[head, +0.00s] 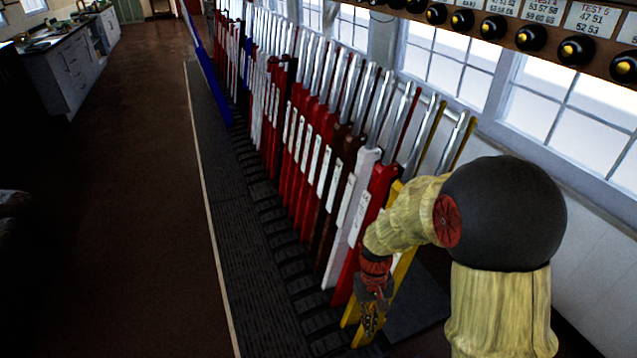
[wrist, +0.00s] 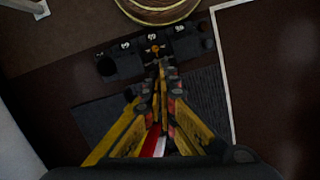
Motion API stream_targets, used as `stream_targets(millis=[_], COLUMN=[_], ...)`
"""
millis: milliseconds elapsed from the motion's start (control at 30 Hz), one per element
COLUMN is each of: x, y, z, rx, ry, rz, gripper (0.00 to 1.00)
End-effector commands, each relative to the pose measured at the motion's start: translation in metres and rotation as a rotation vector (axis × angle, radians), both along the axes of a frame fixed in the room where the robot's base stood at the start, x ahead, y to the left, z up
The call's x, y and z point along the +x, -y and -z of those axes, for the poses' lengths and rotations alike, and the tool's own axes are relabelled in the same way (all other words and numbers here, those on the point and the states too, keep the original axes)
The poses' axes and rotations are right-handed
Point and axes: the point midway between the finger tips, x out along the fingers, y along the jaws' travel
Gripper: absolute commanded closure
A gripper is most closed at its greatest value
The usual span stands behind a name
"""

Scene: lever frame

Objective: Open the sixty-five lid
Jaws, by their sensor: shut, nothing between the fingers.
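My gripper (head: 370,318) hangs low at the near end of the lever row, in front of the feet of the yellow levers (head: 352,316). In the wrist view its fingers (wrist: 159,72) come together at the tips, shut and empty. Just beyond the tips is a row of dark blocks with small white number marks: a left one (wrist: 122,62), a middle one (wrist: 152,46) and a right one (wrist: 186,42). The numbers are too small to read, so I cannot tell which is sixty-five. The fingertips overlap the middle block in the picture; contact is unclear.
A long row of red, white and brown levers (head: 320,170) with metal handles stands beside a dark ribbed tread strip (head: 250,260). A shelf of round black knobs (head: 530,38) runs above the windows. Open brown floor (head: 140,220) lies to the left. A round brass-rimmed thing (wrist: 158,14) shows in the wrist view.

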Motion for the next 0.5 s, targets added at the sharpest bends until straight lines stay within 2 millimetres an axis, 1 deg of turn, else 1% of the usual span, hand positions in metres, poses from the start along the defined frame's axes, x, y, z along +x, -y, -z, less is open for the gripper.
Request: stream_targets(millis=[33, 100, 300, 500], x=[-0.005, -0.013, -0.039, -0.066], y=[0.003, 0.006, 0.016, 0.025], z=[-0.018, -0.039, -0.092, -0.138], rx=[0.001, 0.002, 0.006, 0.011], ry=[0.019, 0.038, 0.101, 0.176], rz=[0.007, 0.015, 0.037, 0.060], gripper=[1.00, 1.00, 1.00, 1.00])
